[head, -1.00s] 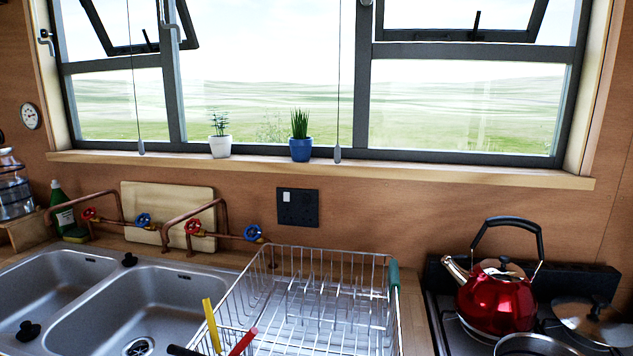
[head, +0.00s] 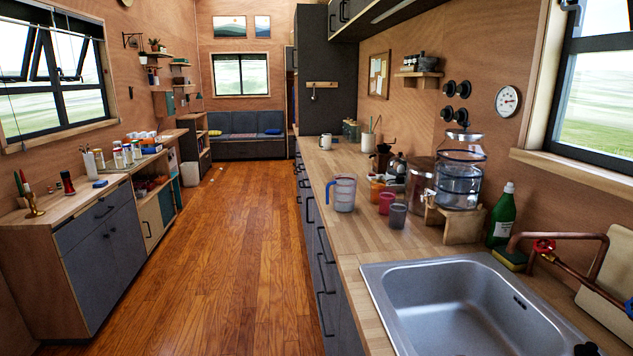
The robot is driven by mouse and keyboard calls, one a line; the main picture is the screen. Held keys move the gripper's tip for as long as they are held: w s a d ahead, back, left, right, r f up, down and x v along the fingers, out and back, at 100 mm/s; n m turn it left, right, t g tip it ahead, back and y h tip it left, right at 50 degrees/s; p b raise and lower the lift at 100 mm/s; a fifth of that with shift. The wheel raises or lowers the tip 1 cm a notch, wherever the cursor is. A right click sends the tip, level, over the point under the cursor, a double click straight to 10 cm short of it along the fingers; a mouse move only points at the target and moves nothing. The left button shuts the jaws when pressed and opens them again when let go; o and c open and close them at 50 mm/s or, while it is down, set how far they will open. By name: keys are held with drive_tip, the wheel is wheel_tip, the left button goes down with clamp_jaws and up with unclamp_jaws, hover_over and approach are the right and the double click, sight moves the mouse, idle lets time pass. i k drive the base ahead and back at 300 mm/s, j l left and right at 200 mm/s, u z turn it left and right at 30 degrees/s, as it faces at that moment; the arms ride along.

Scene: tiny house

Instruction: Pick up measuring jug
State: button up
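A clear measuring jug (head: 344,195) with a blue handle stands upright on the wooden counter (head: 375,240) at the right, in the head view. It is beyond the sink and near the counter's front edge. Its handle is on the left side. My gripper is not in view.
Red and grey cups (head: 397,216) stand just right of the jug. Behind them are a metal canister (head: 420,182) and a glass dispenser (head: 460,180) on a wooden stand. The sink (head: 465,300) is nearer. The wooden floor (head: 225,240) is clear between the counters.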

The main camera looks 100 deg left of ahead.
sight(344, 185)
drive_tip(key=u, duration=2.65)
drive_tip(key=z, duration=3.25)
drive_tip(key=u, duration=3.25)
